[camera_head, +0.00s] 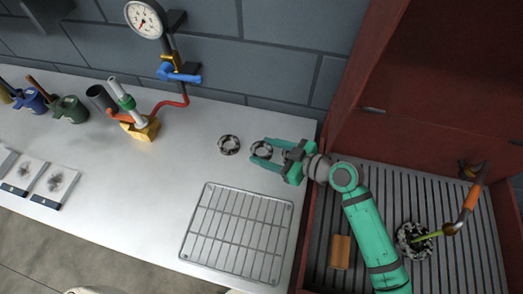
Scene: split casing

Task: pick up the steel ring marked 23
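Two small steel rings lie on the light worktop. One ring (229,145) lies free to the left of my gripper. The other ring (262,149) lies between the fingers of my gripper (260,153), near their tips. My gripper is teal and its fingers are spread, pointing left. I cannot tell whether the fingers touch the ring. Any numbers on the rings are too small to read, so I cannot tell which is marked 23.
A wire rack (238,232) lies in front of the rings. A red cabinet (400,120) with a slatted floor stands at right, holding a dark round part (413,240) and an orange block (340,252). A yellow-based device (140,127) with a red hose stands at left.

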